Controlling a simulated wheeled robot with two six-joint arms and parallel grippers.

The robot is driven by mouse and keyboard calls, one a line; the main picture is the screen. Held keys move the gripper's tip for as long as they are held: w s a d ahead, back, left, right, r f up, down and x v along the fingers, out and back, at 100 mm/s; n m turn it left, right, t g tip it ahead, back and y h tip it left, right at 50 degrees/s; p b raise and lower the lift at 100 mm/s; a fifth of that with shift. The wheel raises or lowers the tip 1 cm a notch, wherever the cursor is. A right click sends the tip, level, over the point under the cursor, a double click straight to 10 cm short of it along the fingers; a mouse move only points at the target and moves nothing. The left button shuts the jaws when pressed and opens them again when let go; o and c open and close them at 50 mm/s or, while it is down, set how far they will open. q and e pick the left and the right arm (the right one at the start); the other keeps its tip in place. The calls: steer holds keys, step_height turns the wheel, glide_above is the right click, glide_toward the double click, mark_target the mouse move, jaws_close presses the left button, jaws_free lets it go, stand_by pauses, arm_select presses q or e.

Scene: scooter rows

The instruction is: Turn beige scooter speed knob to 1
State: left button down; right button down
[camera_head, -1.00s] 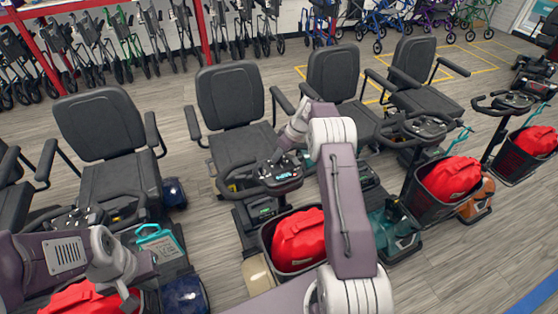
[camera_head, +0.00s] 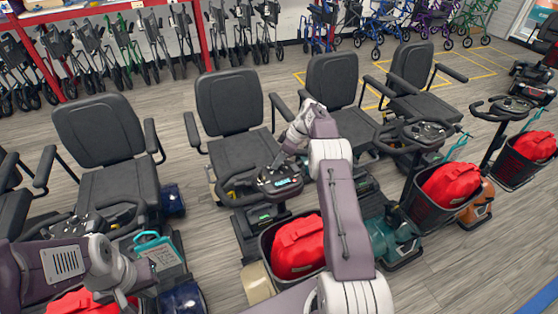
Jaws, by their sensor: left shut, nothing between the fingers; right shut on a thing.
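The beige scooter stands in the middle of the row, with a beige fender (camera_head: 258,284) beside its front basket. Its dark console (camera_head: 280,184) has a small lit cyan display. My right gripper (camera_head: 275,166) reaches down to the top of this console and is shut on the small speed knob there. The knob is hidden by the fingers, so its setting cannot be read. My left gripper (camera_head: 124,302) is shut and empty at the lower left, above the red bag of the blue scooter.
A red bag (camera_head: 298,246) fills the beige scooter's basket, close to my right arm. A blue scooter (camera_head: 184,297) stands to the left and a teal one (camera_head: 392,240) to the right. Bare floor (camera_head: 480,265) lies at the lower right.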

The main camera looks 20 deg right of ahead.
steer(key=c, duration=1.1)
jaws_free()
steer(key=v, duration=0.9)
